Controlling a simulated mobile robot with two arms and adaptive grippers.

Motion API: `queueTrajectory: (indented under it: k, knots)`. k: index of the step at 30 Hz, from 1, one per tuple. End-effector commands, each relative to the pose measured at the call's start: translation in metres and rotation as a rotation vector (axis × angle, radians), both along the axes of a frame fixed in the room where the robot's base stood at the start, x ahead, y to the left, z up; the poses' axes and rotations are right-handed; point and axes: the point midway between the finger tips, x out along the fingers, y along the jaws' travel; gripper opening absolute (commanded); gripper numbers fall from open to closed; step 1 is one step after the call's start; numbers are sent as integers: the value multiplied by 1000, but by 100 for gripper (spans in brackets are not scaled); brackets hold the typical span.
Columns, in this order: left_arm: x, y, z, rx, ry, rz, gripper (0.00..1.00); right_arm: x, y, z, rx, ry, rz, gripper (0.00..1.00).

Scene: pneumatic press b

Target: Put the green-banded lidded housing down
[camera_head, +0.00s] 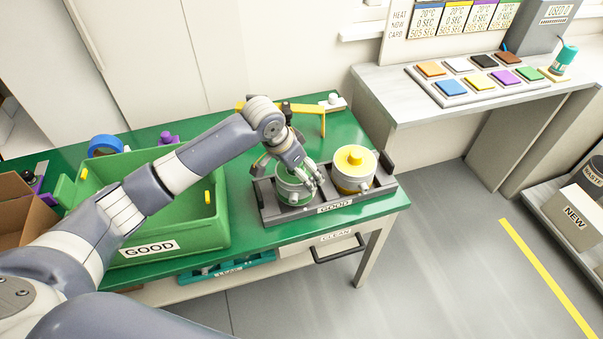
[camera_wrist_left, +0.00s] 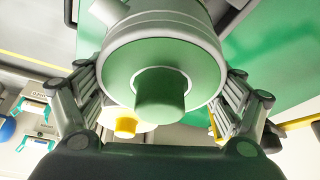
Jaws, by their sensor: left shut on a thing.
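A yellow-lidded housing (camera_head: 354,171) stands in the tray's right place, close beside. My right gripper is not in view.
A green crate marked GOOD (camera_head: 150,247) stands left of the tray on the green table (camera_head: 262,238). A yellow bracket (camera_head: 305,108) is behind the arm. A grey side bench (camera_head: 395,102) with coloured pads is at the right. The tray is near the table's right edge.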

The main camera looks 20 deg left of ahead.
Motion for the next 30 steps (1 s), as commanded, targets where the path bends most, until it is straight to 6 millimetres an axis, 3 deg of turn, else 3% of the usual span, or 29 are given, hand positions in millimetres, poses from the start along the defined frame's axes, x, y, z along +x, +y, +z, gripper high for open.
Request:
queueTrajectory:
  k: [6,15,27,28,29,30]
  knots:
    - [14,0,-1,-1,-2,0,39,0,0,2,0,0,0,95]
    - [14,0,-33,0,-2,-1,39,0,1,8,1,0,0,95]
    - [14,0,-38,-2,-4,-1,39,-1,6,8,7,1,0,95]
    - [13,0,-40,0,0,-1,93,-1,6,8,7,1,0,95]
    - [13,0,-40,0,0,-1,99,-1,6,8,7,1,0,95]
    - [13,0,-40,0,0,-1,100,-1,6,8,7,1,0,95]
